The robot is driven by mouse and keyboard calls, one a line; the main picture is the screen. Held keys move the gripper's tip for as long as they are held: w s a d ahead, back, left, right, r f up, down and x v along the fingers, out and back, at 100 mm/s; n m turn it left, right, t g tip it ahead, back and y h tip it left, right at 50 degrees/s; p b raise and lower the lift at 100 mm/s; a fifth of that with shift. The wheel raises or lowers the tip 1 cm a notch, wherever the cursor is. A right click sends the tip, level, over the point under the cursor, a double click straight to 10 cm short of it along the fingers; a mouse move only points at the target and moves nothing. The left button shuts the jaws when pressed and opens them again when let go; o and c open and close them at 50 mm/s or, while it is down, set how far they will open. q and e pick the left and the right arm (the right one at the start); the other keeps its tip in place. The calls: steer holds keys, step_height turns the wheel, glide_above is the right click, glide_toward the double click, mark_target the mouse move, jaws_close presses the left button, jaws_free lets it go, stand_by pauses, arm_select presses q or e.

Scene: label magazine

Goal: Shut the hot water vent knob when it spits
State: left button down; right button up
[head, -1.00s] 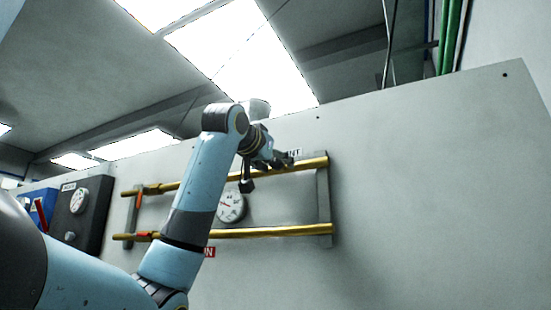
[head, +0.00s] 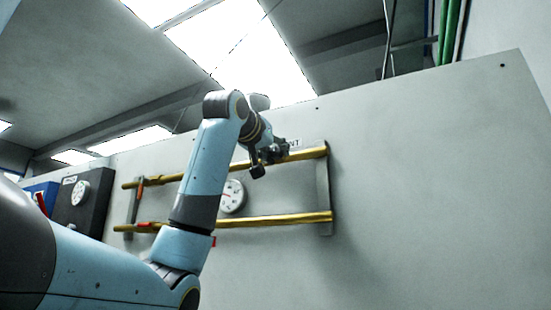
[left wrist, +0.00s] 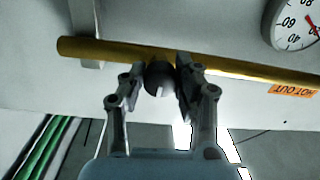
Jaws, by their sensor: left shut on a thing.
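A dark round vent knob (left wrist: 160,78) sits on the upper brass pipe (left wrist: 225,67) in the left wrist view. My left gripper (left wrist: 161,76) has one finger on each side of it and is shut on it. In the head view my left gripper (head: 274,152) is at the upper brass pipe (head: 312,153), near its right end and beside a partly hidden label ending in "NT". The knob is hidden behind the gripper there. I see no water or steam coming out. My right gripper is not in view.
A white dial gauge (head: 232,196) is mounted between the upper pipe and the lower brass pipe (head: 290,218). An orange "HOT OUT" label (left wrist: 292,89) is beside the upper pipe. A dark panel with a gauge (head: 78,208) is at left. The wall panel to the right is bare.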

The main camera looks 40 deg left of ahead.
arm_select(q)
steer(key=shift+n, duration=0.3)
steer(key=c, duration=0.9)
jaws_free()
steer(key=shift+c, duration=0.2)
steer(key=shift+s, duration=0.1)
steer(key=v, duration=1.2)
